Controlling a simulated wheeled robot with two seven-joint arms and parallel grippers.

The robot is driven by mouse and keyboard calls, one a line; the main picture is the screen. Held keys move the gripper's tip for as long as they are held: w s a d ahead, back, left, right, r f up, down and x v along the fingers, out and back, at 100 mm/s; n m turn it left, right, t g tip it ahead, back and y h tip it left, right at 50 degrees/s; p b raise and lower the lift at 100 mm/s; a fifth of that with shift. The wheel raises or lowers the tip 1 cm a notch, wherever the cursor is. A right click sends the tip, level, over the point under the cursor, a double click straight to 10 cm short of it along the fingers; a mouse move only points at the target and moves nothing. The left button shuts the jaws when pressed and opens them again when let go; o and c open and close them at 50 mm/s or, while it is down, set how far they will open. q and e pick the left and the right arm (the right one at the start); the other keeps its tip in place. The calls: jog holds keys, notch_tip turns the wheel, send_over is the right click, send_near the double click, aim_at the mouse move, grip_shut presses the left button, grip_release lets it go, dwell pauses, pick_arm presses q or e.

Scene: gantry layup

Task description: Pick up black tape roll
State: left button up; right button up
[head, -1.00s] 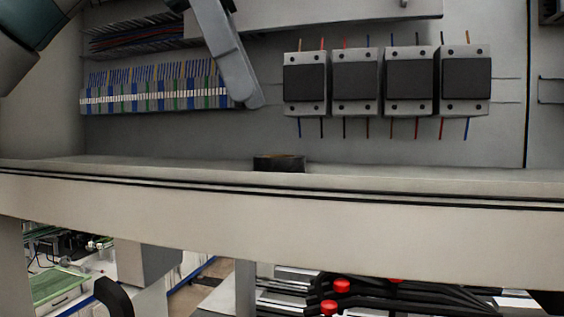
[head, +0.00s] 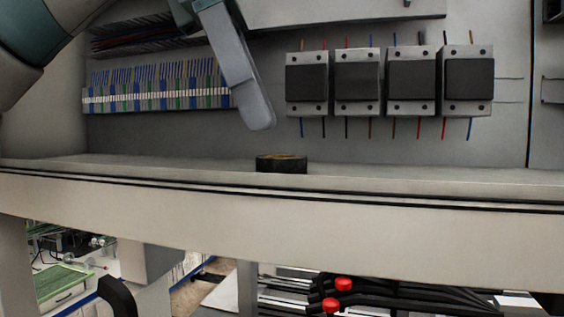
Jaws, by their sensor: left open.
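The black tape roll (head: 281,164) lies flat on the pale ledge (head: 400,179) at the foot of the cabinet panel, near the middle of the head view. My left gripper (head: 258,122) reaches down from the upper left. One long grey finger shows, its tip above and slightly left of the roll and apart from it. The other finger is hidden or out of frame, and nothing is seen held. My right gripper does not show.
A row of terminal blocks (head: 160,90) is on the panel at left. Several black-faced contactors (head: 411,80) with short coloured wires are at right. The ledge beside the roll is clear. Below the beam (head: 300,225) are red knobs (head: 343,284) on dark parts.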

aim_at(278, 164)
pick_arm(q)
jog(key=shift+w+d+f+p, duration=0.1)
jog(key=shift+d+f+p, duration=0.25)
jog(key=shift+f+p, duration=0.15)
jog(key=shift+p+x, duration=0.4)
jog(key=shift+x, duration=1.4)
jog(key=shift+w, duration=0.1)
jog(key=c, duration=1.1)
